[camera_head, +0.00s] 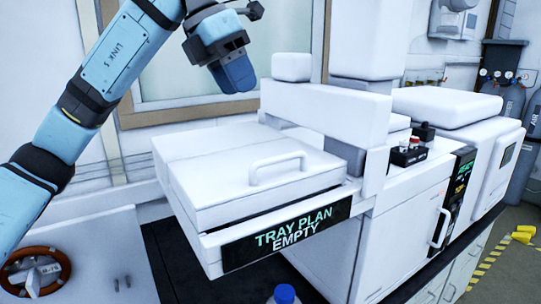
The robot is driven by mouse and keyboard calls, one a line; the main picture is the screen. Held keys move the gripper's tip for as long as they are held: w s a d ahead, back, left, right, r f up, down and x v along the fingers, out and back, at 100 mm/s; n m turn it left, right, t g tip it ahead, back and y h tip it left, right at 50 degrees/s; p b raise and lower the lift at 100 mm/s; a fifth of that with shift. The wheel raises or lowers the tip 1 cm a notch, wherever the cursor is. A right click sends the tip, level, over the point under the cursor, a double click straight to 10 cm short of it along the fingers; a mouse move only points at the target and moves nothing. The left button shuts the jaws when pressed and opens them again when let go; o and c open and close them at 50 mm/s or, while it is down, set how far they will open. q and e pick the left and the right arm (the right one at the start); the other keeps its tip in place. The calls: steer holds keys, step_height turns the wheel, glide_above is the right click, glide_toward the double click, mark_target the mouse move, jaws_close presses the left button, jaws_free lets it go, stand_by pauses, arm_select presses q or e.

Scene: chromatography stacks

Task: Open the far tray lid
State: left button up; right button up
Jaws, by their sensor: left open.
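A white tray lid (215,165) with a raised bar handle (277,160) lies flat and closed on a white tray unit at the centre. Its front panel (286,240) reads "TRAY PLAN EMPTY". No other tray lid is clearly in view, so I cannot tell from the picture whether this is the far one. My left gripper (236,82) hangs above and behind the lid, pointing down and apart from both lid and handle. It holds nothing that I can see; its fingertips are partly hidden by its own body. My right gripper is not in view.
A blue-capped bottle (285,294) stands at the bottom edge. A window is behind my gripper. The space above the lid is free.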

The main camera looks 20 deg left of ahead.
mark_target(257, 163)
arm_select(q)
steer(key=p+x, duration=0.1)
steer(key=x, duration=1.2)
steer(key=shift+s+d+f, duration=0.1)
steer(key=shift+s+d, duration=0.05)
steer(key=shift+d, duration=0.05)
jaws_close()
